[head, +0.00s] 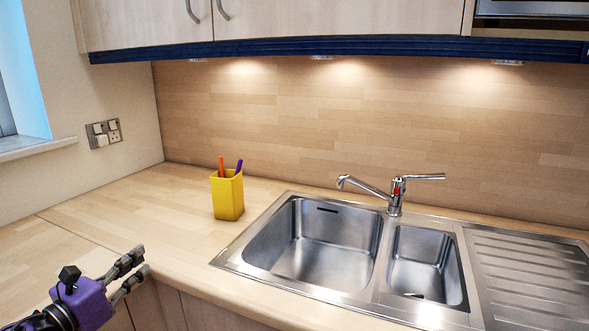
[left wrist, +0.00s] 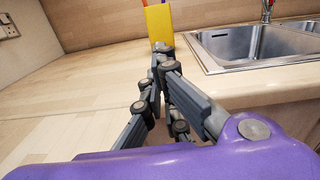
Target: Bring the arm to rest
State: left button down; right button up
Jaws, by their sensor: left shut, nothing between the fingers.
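My left gripper (head: 134,271) is at the lower left of the head view, by the front edge of the wooden worktop (head: 110,215). It is purple with grey fingers. In the left wrist view the fingers of my left gripper (left wrist: 160,62) come together with nothing held between them. Ahead of the fingertips stands a yellow cup (head: 228,196) with an orange and a purple pen in it. The cup also shows at the top of the left wrist view (left wrist: 157,22), apart from the gripper in the head view. My right gripper is not in view.
A steel double sink (head: 255,268) with a chrome tap (head: 396,195) is right of the cup, with a ribbed drainer (head: 525,275) beyond. Wall cupboards (head: 290,22) hang above. A socket (head: 104,133) is on the left wall. The worktop left of the cup is clear.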

pick_arm(q)
jog(key=s+d+f+n+g+y+p, duration=0.1)
jog(key=s+f+n+y+p, duration=0.15)
jog(key=s+f+n, duration=0.85)
jog(key=s+d+f+n+g+y+p, duration=0.3)
jog(key=f+n, duration=0.6)
jog(key=n, duration=0.7)
jog(key=s+d+f+n+g+p, duration=0.1)
jog(key=s+d+n, duration=0.3)
jog(key=s, duration=0.6)
jog(key=s+d+f+n+g+p, duration=0.1)
jog(key=s+d+f+n, duration=0.3)
jog(key=s, duration=0.6)
jog(key=s+d+f+n+g+p, duration=0.2)
jog(key=s+d+n+p, duration=0.1)
jog(key=s, duration=0.6)
jog(key=shift+s+d+f+n+p, duration=0.15)
jog(key=shift+s+d+n+p, duration=0.25)
jog(key=shift+n, duration=0.3)
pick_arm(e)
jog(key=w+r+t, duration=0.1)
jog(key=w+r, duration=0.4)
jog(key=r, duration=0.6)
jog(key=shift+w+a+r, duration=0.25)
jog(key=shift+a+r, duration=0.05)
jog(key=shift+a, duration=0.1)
pick_arm(q)
jog(key=shift+y, duration=0.25)
